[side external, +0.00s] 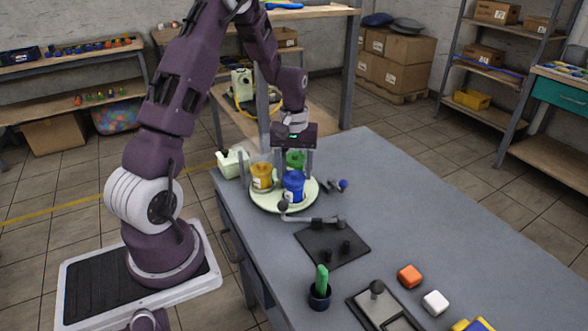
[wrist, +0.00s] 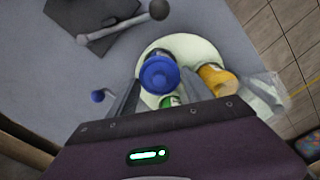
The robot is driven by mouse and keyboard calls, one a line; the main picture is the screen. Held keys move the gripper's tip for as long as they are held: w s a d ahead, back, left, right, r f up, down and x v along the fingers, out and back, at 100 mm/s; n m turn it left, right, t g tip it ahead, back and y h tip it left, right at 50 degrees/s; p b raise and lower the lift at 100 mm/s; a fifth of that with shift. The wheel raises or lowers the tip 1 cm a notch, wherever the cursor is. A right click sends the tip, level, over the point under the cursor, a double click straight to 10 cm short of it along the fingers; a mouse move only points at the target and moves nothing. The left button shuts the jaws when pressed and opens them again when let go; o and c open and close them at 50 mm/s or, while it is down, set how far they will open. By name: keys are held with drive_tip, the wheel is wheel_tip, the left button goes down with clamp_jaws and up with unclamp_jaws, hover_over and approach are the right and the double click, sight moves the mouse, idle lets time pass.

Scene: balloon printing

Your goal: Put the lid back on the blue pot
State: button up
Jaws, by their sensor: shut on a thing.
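The blue pot (side external: 293,190) stands upright at the front of a round pale tray (side external: 262,204), with a white label on its side. The blue lid (wrist: 161,76) sits at the top of the blue pot; I cannot tell whether it is fully seated. My gripper (side external: 294,173) points down over the tray, with one finger on each side of the blue lid, shut on it. The lid also shows between the fingers in the wrist view. The green pot (side external: 295,158) stands behind, partly hidden by the gripper, and the yellow pot (side external: 261,176) stands to the left.
A pale container (side external: 232,163) stands left of the tray. A grey lever with a dark ball (side external: 318,220) lies close in front, by a black plate (side external: 332,245). A small blue ball (side external: 343,184) is right of the tray.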

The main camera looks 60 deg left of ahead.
drive_tip(key=shift+f, duration=0.15)
idle(0.4)
drive_tip(key=o, duration=1.7)
drive_tip(key=shift+r, duration=3.55)
clamp_jaws()
drive_tip(key=shift+f, duration=0.1)
drive_tip(key=shift+f, duration=2.95)
